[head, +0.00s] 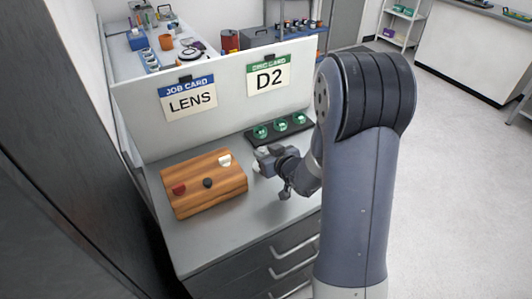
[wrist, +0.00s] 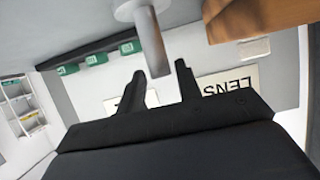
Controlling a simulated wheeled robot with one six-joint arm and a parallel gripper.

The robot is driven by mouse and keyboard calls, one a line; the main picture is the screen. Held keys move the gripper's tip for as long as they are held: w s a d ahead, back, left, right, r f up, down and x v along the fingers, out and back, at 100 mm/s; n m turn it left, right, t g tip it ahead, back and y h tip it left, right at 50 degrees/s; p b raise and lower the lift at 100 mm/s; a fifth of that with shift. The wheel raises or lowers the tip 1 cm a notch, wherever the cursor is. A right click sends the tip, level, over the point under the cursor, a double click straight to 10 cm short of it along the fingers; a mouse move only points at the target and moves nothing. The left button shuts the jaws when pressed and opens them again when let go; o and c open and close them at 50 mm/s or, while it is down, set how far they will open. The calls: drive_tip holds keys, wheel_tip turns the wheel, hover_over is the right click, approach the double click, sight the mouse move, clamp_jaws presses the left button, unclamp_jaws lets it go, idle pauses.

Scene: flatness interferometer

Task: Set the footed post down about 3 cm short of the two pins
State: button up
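The footed post (wrist: 151,42) is pale grey, with a round stem and a wider foot at the top of the inverted wrist view. The stem's end reaches between my two dark fingers, with a visible gap at the right finger. My gripper (wrist: 160,68) looks open around the stem's end. In the head view my gripper (head: 268,160) is low over the bench, right of the wooden block, and mostly hides a small pale part of the post (head: 257,167). I cannot make out the two pins in either view.
A wooden block (head: 205,200) with red, black and white pieces on top stands left of my gripper. A black tray (head: 290,136) with green-topped pieces lies behind. A panel with LENS and D2 cards closes the back. The bench front (head: 235,228) is clear.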

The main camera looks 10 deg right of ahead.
drive_tip(key=shift+o, duration=1)
drive_tip(key=shift+r, duration=0.15)
